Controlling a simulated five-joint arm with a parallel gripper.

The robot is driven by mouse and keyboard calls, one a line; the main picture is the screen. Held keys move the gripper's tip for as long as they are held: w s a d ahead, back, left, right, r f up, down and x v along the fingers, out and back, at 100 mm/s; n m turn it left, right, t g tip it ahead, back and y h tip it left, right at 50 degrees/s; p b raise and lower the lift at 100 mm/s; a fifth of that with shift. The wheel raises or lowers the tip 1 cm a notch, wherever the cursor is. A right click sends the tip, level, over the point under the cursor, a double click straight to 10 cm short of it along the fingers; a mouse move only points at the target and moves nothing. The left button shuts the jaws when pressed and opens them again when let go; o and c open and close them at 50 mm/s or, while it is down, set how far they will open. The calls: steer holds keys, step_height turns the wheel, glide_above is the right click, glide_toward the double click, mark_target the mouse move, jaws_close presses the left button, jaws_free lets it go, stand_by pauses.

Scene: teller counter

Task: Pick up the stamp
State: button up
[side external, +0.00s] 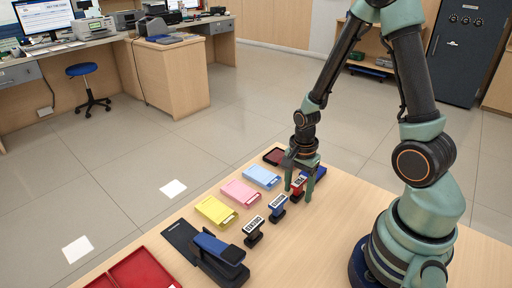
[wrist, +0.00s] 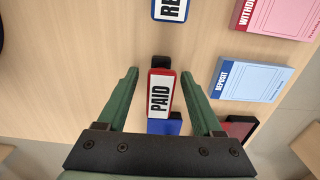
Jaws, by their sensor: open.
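Several stamps stand in a row on the wooden counter. The red stamp labelled PAID (side external: 298,184) is at the far end, below my gripper (side external: 299,194). In the wrist view the PAID stamp (wrist: 160,96) shows between the two green fingers of my gripper (wrist: 160,74). The fingers are open, with a gap on each side of the stamp. The blue stamp (side external: 278,208) stands nearer the camera, its label partly cut off in the wrist view (wrist: 171,9). A black stamp (side external: 254,229) stands nearer still.
A blue pad (side external: 320,172) lies close behind the PAID stamp. Blue (side external: 262,177), pink (side external: 241,193) and yellow (side external: 216,212) slip pads lie along the counter. A dark red pad (side external: 273,156), a stapler (side external: 219,258) and a red tray (side external: 142,271) are also there.

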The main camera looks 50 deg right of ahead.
mark_target(299, 181)
jaws_close()
steer(key=shift+r, duration=0.1)
step_height(299, 181, up, 20)
stand_by(0.8)
